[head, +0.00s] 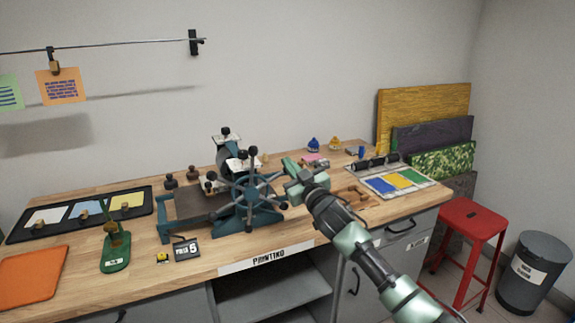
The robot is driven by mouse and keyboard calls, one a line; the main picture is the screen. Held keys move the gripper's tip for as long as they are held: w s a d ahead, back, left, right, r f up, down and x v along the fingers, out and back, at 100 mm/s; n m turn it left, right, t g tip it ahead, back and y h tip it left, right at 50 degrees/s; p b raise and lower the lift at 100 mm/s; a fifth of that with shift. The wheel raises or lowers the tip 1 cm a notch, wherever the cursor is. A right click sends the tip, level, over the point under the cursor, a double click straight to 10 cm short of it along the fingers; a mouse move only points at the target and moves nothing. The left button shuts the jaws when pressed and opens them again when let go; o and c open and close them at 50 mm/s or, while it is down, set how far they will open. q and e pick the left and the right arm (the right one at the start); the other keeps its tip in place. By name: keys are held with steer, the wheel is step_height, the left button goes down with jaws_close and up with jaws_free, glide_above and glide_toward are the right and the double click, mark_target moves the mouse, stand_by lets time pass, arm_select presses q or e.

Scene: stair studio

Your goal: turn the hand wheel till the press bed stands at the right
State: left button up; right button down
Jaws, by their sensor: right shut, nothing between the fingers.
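The hand wheel (251,191) is a dark blue-grey spoked wheel with black knobs, on the front of the small press on the workbench. The press bed (190,204) is a flat dark slab that shows to the left of the wheel; whether it runs on behind the wheel is hidden. My right gripper (291,186) comes in from the lower right. It is shut and empty, just right of the wheel's rim, near the right-hand knobs; I cannot tell whether it touches them. My left gripper is not in view.
A black tray (147,211) with coloured cards, a green stand (115,252) and a price sign (186,250) are left on the workbench (225,251). A colour palette board (423,188) lies right. A red stool (472,215) and grey bin (527,270) stand on the floor.

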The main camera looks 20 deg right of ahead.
step_height(320, 180, down, 14)
steer(key=m+h+b, duration=0.1)
steer(key=m, duration=0.4)
steer(key=m+h+b, duration=0.1)
steer(key=m, duration=0.4)
steer(key=m+h+b, duration=0.1)
steer(key=m, duration=0.4)
steer(key=shift+d+f+g, duration=0.1)
steer(key=shift+g, duration=0.3)
steer(key=shift+a+f+m+h, duration=0.4)
steer(key=shift+a+f+m, duration=0.35)
steer(key=shift+f+m, duration=0.35)
steer(key=shift+r, duration=0.1)
